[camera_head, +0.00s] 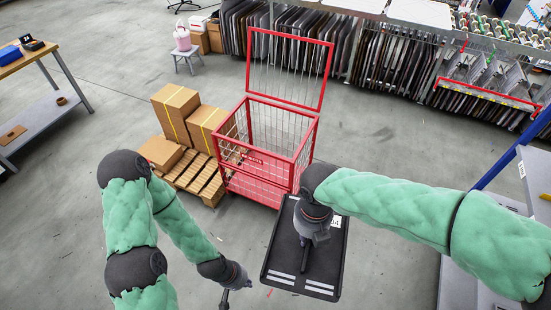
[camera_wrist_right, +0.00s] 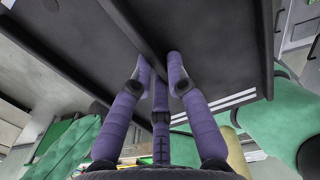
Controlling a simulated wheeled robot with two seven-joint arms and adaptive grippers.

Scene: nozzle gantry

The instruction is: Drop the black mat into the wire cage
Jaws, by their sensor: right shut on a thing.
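The black mat (camera_head: 281,262) is a flat rectangular panel with a raised rim, light stripes at its near end and a white label. My right gripper (camera_head: 308,250) is shut on it from above, and the mat hangs in front of the cage. In the right wrist view the fingers (camera_wrist_right: 160,68) close on a rib of the mat (camera_wrist_right: 215,45). The wire cage (camera_head: 268,140) has a red frame and mesh walls, with its lid raised at the back. My left gripper (camera_head: 236,290) is at the bottom, empty; its finger gap is unclear.
Cardboard boxes (camera_head: 176,103) stand on a wooden pallet (camera_head: 211,190) left of the cage. A table (camera_head: 38,105) is at the far left, and a pink bucket (camera_head: 183,40) sits on a stool behind. Racks of panels (camera_head: 390,65) line the back. Floor right of the cage is clear.

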